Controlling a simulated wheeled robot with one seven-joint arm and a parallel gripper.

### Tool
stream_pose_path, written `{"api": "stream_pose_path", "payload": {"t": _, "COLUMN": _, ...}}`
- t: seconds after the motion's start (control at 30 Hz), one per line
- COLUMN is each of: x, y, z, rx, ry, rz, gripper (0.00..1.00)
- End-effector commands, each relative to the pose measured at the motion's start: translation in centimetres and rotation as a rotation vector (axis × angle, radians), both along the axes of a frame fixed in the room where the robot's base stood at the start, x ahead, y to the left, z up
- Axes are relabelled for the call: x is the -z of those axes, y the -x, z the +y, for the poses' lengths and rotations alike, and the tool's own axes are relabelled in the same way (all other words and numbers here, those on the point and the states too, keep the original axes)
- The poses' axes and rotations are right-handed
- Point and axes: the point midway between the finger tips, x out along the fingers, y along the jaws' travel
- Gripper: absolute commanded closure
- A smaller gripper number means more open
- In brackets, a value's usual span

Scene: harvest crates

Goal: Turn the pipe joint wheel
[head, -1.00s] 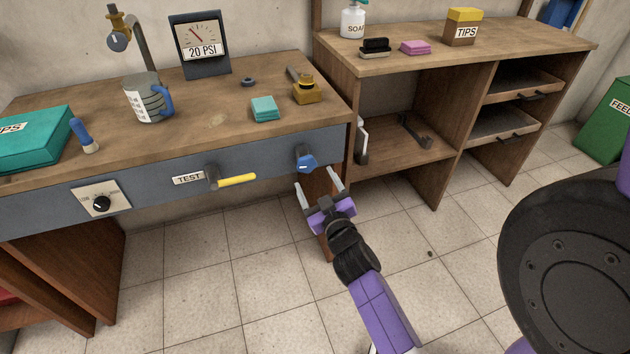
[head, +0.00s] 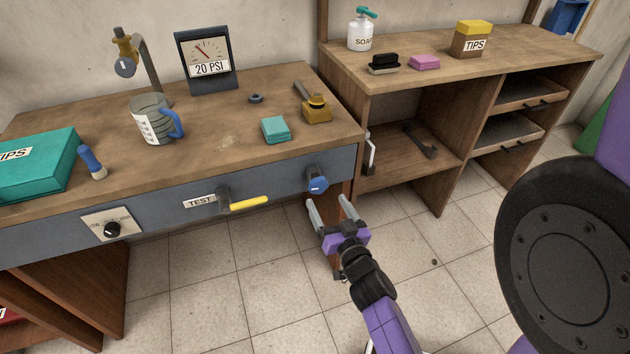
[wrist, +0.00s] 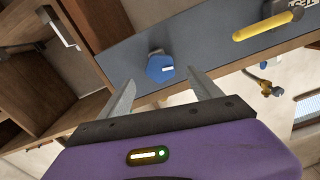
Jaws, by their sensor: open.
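A bent grey pipe (head: 150,70) at the back left of the workbench bears a brass joint (head: 121,44) with a grey-blue round wheel (head: 124,68). A blue knob (head: 318,184) sits on the bench's grey front panel, near its right end. It also shows in the wrist view (wrist: 160,68), between and beyond my fingertips. I cannot tell for sure which of the two is the named wheel. My gripper (head: 326,200) is open and empty, just below and in front of the blue knob, apparently not touching it. It is far from the brass joint.
A yellow lever (head: 249,203) juts from the panel beside the TEST label, left of my gripper. A black dial (head: 112,229) is farther left. A measuring jug (head: 151,124), a gauge (head: 207,62) and a teal block (head: 275,130) stand on the bench.

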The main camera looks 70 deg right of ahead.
Motion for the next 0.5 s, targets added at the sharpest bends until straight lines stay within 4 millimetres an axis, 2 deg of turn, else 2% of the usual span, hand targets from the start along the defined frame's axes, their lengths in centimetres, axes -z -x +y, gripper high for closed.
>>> {"api": "stream_pose_path", "payload": {"t": 0.5, "x": -0.1, "y": -4.3, "z": -5.2, "rx": 0.001, "ry": -0.001, "rz": -0.003, "gripper": 0.26}}
